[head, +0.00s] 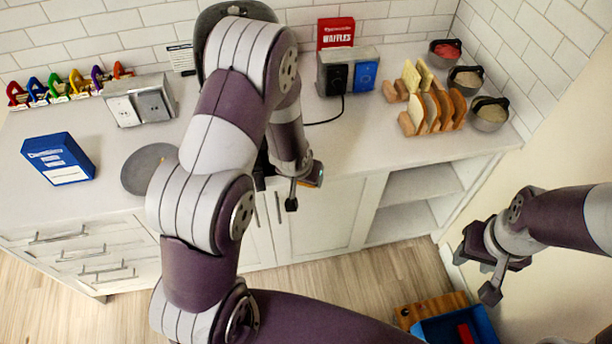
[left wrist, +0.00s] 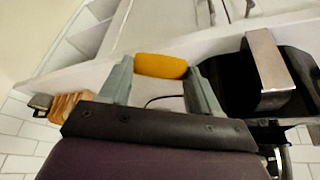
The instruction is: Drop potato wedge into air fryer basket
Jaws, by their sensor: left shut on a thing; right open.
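The potato wedge (left wrist: 160,66) is an orange-yellow piece between the two grey fingers of my left gripper (left wrist: 160,80) in the left wrist view. The gripper is shut on it. In the head view my left gripper (head: 277,192) hangs near the counter's front edge, and my arm hides much of the area behind it. A black appliance, which looks like the air fryer (head: 207,28), is mostly hidden behind that arm. In the left wrist view a black body with a metallic handle (left wrist: 271,68), which looks like the basket, lies right of the wedge. My right gripper (head: 490,275) is open and empty at the right, off the counter.
A blue bin (head: 435,330) is on the floor at lower right.

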